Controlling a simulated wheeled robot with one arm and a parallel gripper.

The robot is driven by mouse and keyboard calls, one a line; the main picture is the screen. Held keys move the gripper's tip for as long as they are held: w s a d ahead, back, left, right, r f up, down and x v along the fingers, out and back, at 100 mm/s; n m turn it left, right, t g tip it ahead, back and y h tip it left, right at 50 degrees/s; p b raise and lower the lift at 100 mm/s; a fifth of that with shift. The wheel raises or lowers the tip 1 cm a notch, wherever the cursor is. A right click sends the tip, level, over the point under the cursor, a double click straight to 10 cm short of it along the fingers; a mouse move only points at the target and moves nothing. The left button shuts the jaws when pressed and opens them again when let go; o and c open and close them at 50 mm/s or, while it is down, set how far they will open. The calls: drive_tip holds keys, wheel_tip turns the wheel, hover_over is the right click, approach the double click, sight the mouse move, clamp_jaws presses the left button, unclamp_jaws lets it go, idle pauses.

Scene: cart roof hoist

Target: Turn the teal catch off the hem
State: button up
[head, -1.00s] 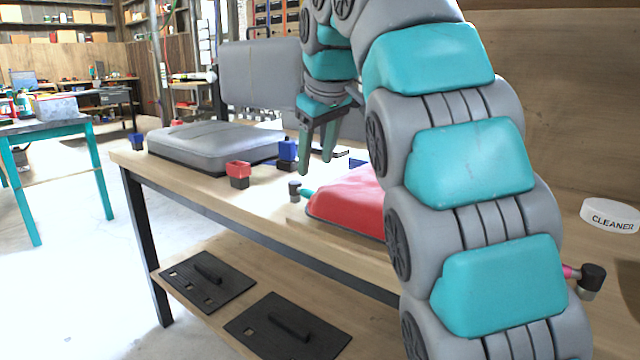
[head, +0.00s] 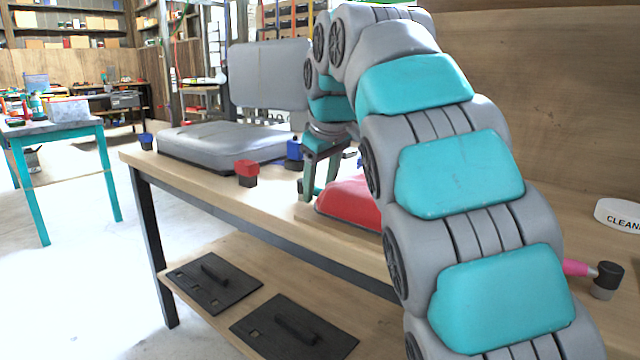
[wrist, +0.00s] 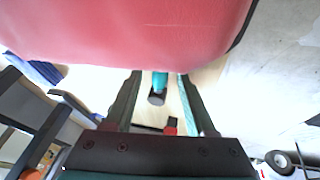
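The teal catch (wrist: 160,80) has a dark grey end and sticks out from the hem of the red padded cover (wrist: 150,30). In the head view the red cover (head: 350,198) lies on the bench, and the catch is mostly hidden by my gripper (head: 318,190). In the wrist view my gripper (wrist: 160,75) has its fingers apart, one on each side of the catch, with a visible gap on both sides. I cannot tell whether either finger touches it.
A grey padded cover (head: 215,143) and red (head: 246,171) and blue (head: 294,149) blocks stand on the bench (head: 200,182). Two black plates lie on the lower shelf (head: 180,255).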

clamp_jaws()
idle(1.2)
